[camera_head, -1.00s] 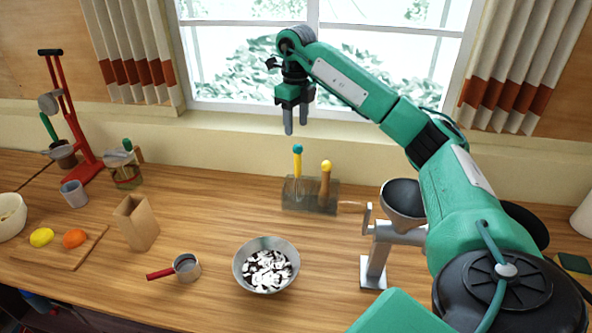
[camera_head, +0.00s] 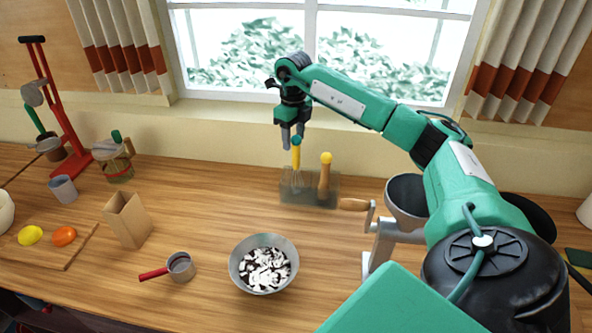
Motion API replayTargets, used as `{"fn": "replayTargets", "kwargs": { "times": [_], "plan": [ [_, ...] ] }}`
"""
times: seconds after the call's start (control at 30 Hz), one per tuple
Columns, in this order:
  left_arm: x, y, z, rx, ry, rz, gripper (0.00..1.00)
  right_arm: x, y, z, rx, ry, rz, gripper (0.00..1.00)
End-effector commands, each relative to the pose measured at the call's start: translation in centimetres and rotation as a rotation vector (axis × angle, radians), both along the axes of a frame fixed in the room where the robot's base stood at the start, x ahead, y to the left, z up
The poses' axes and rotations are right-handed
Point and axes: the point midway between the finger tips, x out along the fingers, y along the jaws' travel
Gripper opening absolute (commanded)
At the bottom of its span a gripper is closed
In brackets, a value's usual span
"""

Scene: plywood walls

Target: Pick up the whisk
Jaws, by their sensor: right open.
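The whisk (camera_head: 296,156) has a yellow handle with a teal end and stands upright in a grey, see-through holder (camera_head: 318,195) at the back of the counter. Its wires show faintly inside the holder. My right gripper (camera_head: 293,137) points down just above the holder, with its fingertips at the whisk's teal top. The jaws are open, and I cannot tell whether the whisk's top is between the fingers or behind them. My left gripper is not in view.
A wooden tool with a yellow knob (camera_head: 325,175) stands in the same holder, close on the right. A metal grinder (camera_head: 387,220) is further right. A bowl (camera_head: 263,263) and a red-handled pan (camera_head: 180,267) sit in front. The window (camera_head: 320,50) is behind.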

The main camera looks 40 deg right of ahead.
Motion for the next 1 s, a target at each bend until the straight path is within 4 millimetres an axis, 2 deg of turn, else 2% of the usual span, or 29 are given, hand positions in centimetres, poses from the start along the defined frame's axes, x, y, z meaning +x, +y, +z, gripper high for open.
{"fn": "replayTargets", "kwargs": {
  "times": [0.17,0.33,0.5,0.77,1.0],
  "plan": [
    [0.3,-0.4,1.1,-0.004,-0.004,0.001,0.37,-0.2,-0.2,-1.0,-0.001,0.004,-0.001,0.47],
    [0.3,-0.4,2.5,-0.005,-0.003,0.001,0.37,-0.5,-0.6,-3.0,0.000,0.004,-0.001,0.47],
    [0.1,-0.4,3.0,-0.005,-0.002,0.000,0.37,-0.5,-0.6,-5.0,-0.001,0.003,-0.001,0.47],
    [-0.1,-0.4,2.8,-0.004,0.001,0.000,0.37,-0.4,-0.6,-5.4,0.000,0.001,0.000,0.47],
    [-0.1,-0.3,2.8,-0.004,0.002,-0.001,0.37,-0.4,-0.5,-5.3,0.000,0.001,0.000,0.00]
  ]
}}
